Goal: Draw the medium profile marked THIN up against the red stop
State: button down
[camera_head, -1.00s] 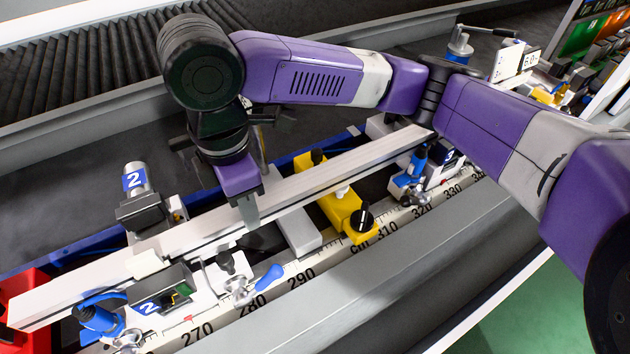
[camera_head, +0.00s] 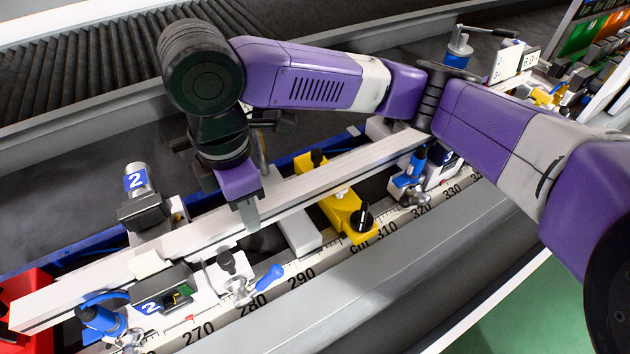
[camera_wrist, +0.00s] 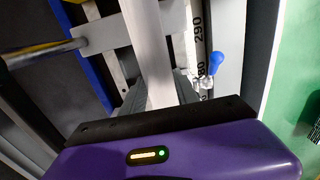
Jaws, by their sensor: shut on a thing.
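A long pale profile (camera_head: 310,190) lies diagonally along the machine bed, from the lower left to the upper right. It also shows in the wrist view (camera_wrist: 148,45), running away from my gripper. My gripper (camera_head: 247,213) points down and is shut on the profile near its middle. A red part, seemingly the red stop (camera_head: 32,284), is at the lower left, by the profile's left end. I cannot tell whether they touch. No THIN marking is legible.
Clamp unit 2 (camera_head: 143,205) stands close to the profile, with a blue-handled clamp (camera_head: 97,318) at the lower left. A yellow block (camera_head: 345,212) with a black knob lies under the profile. Another blue clamp (camera_head: 412,172) is near the right end. A scale (camera_head: 300,275) runs along the front.

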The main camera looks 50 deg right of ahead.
jog(key=shift+w+a+p, duration=0.15)
jog(key=shift+w+a, duration=0.05)
jog(key=shift+a, duration=0.3)
jog(key=shift+w+a+p, duration=0.15)
jog(key=shift+w+a, duration=0.05)
jog(key=shift+a, duration=0.25)
jog(key=c, duration=0.8)
grip_release()
jog(key=shift+c, duration=0.2)
notch_tip(320, 180, up, 8)
jog(key=shift+f, duration=0.1)
